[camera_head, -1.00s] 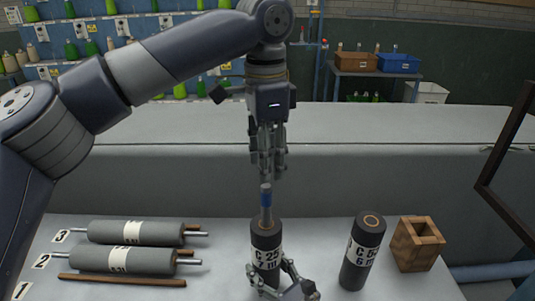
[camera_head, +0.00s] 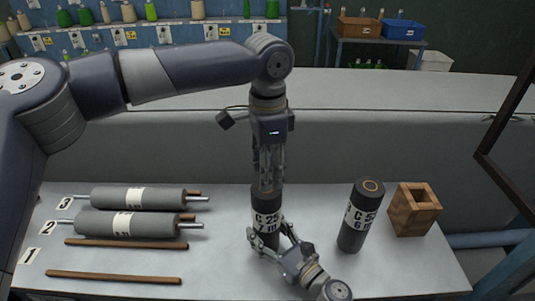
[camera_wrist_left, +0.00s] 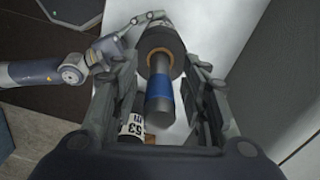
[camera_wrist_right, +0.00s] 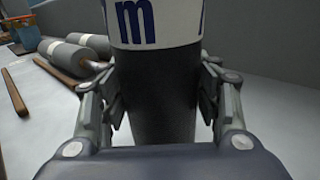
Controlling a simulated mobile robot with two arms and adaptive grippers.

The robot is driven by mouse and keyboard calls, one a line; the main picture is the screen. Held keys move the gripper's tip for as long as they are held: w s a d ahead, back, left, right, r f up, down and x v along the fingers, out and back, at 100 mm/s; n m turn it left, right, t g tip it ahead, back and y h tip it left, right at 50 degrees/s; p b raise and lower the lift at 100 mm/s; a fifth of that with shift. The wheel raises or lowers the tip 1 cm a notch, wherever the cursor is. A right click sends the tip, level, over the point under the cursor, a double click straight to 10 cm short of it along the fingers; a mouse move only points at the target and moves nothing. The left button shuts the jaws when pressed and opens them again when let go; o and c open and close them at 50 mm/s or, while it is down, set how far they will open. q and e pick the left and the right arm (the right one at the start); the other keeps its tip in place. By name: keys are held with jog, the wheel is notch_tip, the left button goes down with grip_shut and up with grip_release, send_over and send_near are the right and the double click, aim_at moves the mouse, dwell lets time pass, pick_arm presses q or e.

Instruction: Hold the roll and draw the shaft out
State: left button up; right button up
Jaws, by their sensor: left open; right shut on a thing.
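The dark upright roll (camera_head: 266,204) labelled C 25 7 m stands on the table. Its shaft (camera_wrist_left: 158,82) sticks out of the top and carries a blue band; it shows in the left wrist view. My left gripper (camera_head: 268,181) points down over the roll's top, open, with its fingers on either side of the shaft. My right gripper (camera_head: 268,236) is shut on the lower part of the roll, which fills the middle of the right wrist view (camera_wrist_right: 160,95). In the head view the left fingers hide most of the shaft.
A second upright roll (camera_head: 353,232) and an open wooden box (camera_head: 402,221) stand to the right. Two grey rolls with shafts lie at left, the back one (camera_head: 110,198) and the front one (camera_head: 100,223). Two brown rods (camera_head: 125,243) (camera_head: 115,277) lie before them.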

pick_arm(q)
jog(key=shift+f, duration=0.1)
grip_shut()
dwell(0.3)
notch_tip(320, 180, up, 26)
dwell(3.4)
jog(key=shift+w, duration=0.1)
pick_arm(e)
jog(key=o, duration=1.7)
jog(key=shift+c, duration=0.2)
jog(key=shift+s+d, duration=0.1)
